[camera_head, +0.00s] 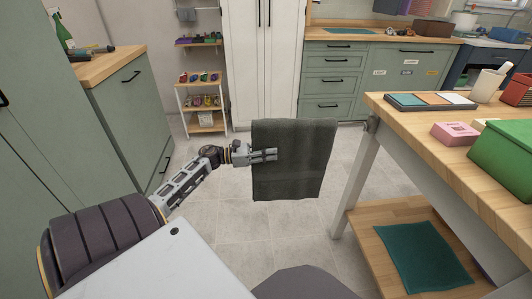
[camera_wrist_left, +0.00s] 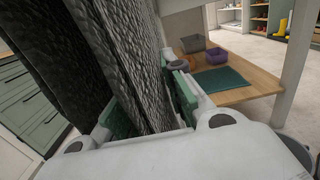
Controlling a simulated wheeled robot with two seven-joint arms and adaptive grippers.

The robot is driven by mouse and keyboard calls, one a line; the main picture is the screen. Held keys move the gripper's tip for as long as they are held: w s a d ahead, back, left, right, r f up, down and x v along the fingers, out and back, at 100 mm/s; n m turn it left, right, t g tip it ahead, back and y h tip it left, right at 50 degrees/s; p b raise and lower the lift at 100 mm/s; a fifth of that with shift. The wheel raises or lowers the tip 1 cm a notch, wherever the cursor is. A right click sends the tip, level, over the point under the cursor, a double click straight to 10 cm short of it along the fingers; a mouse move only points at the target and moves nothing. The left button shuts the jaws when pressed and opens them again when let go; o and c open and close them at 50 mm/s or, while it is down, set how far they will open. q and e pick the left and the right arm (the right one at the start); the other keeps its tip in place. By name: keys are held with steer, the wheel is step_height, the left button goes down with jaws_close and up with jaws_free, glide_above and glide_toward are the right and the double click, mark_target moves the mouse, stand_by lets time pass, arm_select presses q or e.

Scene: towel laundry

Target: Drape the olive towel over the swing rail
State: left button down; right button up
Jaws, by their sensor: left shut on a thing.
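The olive towel (camera_head: 298,172) looks dark grey-green in the head view and hangs as a flat sheet with a straight, level top edge above the floor. My left gripper (camera_head: 274,154) is shut on the towel's left side, below its top edge. In the left wrist view, the towel (camera_wrist_left: 125,50) rises from between my left gripper's (camera_wrist_left: 150,108) green-padded fingers, with a darker layer beside a lighter one. I cannot tell whether a rail is under the towel. My right gripper is not in view.
A wooden worktable (camera_head: 405,120) stands at the right, carrying a green box (camera_head: 505,155) and a pink box (camera_head: 455,133). Its lower shelf (camera_head: 375,245) holds a teal cloth (camera_head: 423,257). Green cabinets (camera_head: 125,120) stand at the left. The tiled floor around the towel is clear.

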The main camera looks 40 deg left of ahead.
arm_select(q)
steer(key=x, duration=0.1)
steer(key=b+x, duration=0.1)
steer(key=x, duration=0.1)
steer(key=shift+f, duration=0.3)
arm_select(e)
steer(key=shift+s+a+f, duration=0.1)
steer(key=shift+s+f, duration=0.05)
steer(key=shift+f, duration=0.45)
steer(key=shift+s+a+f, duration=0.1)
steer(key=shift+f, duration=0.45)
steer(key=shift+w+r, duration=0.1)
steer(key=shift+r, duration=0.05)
